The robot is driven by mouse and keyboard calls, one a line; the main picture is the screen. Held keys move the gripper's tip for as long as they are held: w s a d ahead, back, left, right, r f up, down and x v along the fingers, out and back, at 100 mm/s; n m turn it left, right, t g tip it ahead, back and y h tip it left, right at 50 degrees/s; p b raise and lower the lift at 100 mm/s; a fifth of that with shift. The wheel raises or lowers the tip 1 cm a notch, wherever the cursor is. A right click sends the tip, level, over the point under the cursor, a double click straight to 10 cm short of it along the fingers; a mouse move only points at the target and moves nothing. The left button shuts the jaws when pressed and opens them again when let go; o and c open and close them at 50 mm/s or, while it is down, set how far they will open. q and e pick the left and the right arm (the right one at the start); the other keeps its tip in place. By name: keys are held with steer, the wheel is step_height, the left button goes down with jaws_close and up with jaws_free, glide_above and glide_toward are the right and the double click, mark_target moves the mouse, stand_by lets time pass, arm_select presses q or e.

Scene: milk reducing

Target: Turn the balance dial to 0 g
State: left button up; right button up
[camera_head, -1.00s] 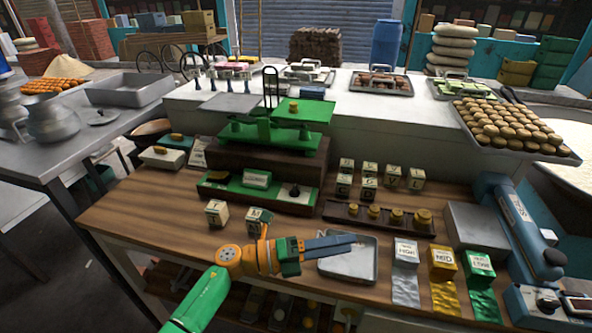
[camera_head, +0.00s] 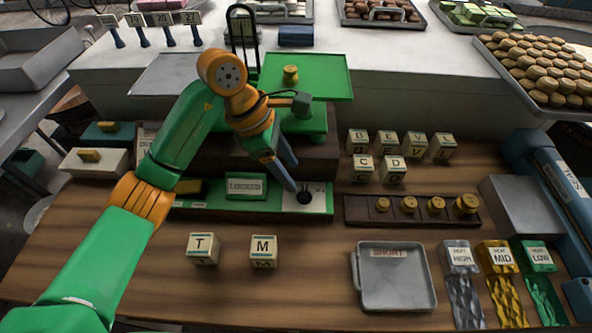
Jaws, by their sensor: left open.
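The balance dial is a small black knob (camera_head: 304,195) on a white plate at the right end of the green base strip (camera_head: 225,206), in front of the balance. Its markings are too small to read. The green balance (camera_head: 303,122) stands behind, with a brass weight (camera_head: 291,74) on its right pan (camera_head: 325,75). A sign (camera_head: 246,186) on the strip reads LOCKED. My left gripper (camera_head: 293,176) points down just above and behind the knob, its fingers open. I cannot tell whether a fingertip touches the knob. My left forearm and wrist hide part of the balance. My right gripper is not in view.
Letter blocks T (camera_head: 203,249) and M (camera_head: 263,251) stand in front of the strip. A rack of brass weights (camera_head: 411,211) and several letter blocks are to the right. A metal tray (camera_head: 395,290) lies at front right. The wood between the blocks and tray is clear.

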mark_target(305, 191)
arm_select(q)
steer(key=d+f, duration=0.1)
steer(key=f+p, duration=0.1)
steer(key=s+d+f, duration=0.1)
steer(key=f, duration=0.1)
steer(key=shift+d, duration=0.3)
steer(key=shift+w+f, duration=0.1)
steer(key=shift+f, duration=0.4)
steer(key=shift+w, duration=0.1)
steer(key=shift+c, duration=0.4)
jaws_close()
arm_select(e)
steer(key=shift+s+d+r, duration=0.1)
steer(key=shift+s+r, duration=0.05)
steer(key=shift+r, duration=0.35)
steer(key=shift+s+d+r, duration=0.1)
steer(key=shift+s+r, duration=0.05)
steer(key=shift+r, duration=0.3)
